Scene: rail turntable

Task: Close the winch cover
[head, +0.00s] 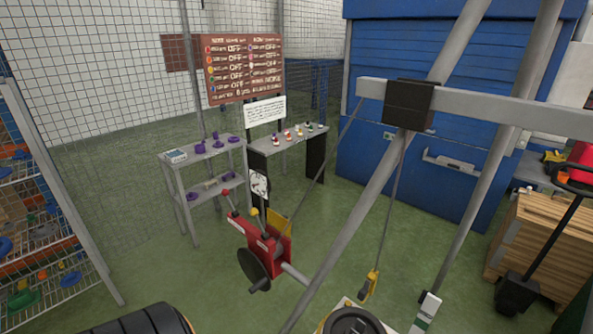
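The winch (267,246) is a red unit on a grey leg of the frame, near the middle of the head view. A dark round wheel with a handle (254,270) sits on its front. Levers with a red knob and a yellow knob rise at its left. A yellow plate (278,222) stands tilted up at the back of the red body; it may be the cover, but I cannot tell for sure. A cable runs from the winch up to a black block (408,104) on the beam. Neither of my grippers is in view.
A yellow hook (370,285) hangs on a cable right of the winch. Grey frame legs (375,195) cross the space there. Grey shelves (205,165) stand behind, a wire rack (45,235) at left, a wooden crate (535,245) at right. Green floor is clear at left.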

